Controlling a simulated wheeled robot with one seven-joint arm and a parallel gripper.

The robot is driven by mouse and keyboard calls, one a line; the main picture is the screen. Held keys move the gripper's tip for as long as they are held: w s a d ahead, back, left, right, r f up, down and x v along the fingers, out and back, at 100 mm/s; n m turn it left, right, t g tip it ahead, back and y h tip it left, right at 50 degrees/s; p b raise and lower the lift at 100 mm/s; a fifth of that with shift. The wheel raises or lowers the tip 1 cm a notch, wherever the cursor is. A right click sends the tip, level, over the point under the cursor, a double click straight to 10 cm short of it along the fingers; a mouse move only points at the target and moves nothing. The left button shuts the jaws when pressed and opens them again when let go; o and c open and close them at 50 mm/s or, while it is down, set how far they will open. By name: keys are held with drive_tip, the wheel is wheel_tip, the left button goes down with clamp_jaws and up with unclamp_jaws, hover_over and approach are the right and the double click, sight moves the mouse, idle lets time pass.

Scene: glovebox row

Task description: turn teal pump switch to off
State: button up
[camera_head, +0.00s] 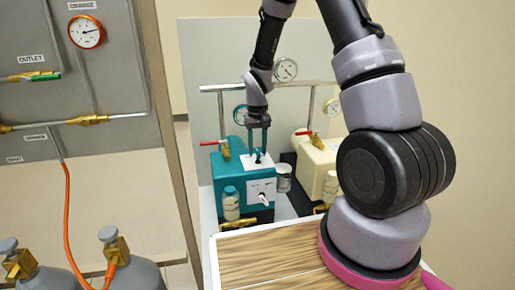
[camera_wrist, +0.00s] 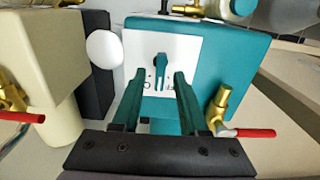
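The teal pump (camera_head: 233,176) stands on the bench beside a cream pump. On its top is a white switch plate (camera_head: 250,161), which also shows in the wrist view (camera_wrist: 192,48). The dark teal switch lever (camera_wrist: 160,65) stands in the middle of this plate, with small marks by its base; which mark it is set to is not clear. My gripper (camera_head: 258,153) points down above the plate. In the wrist view, its two fingers (camera_wrist: 157,80) are apart, one on each side of the lever, with gaps visible. The gripper is open and empty.
The cream pump (camera_head: 312,165) stands close on the right. Red-handled valves (camera_head: 220,144), gauges and a metal pipe (camera_head: 290,84) are behind the pumps. A glass jar (camera_head: 230,203) and a white-plated front knob (camera_head: 263,197) are at the teal pump's front. A wooden bench top (camera_head: 265,262) lies nearer.

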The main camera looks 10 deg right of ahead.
sight(257, 151)
clamp_jaws()
drive_tip(key=shift+n, duration=0.3)
drive_tip(key=shift+a+n, duration=0.15)
drive_tip(key=shift+n, duration=2.55)
drive_tip(key=shift+o, duration=0.9)
unclamp_jaws()
wheel_tip(257, 151, up, 11)
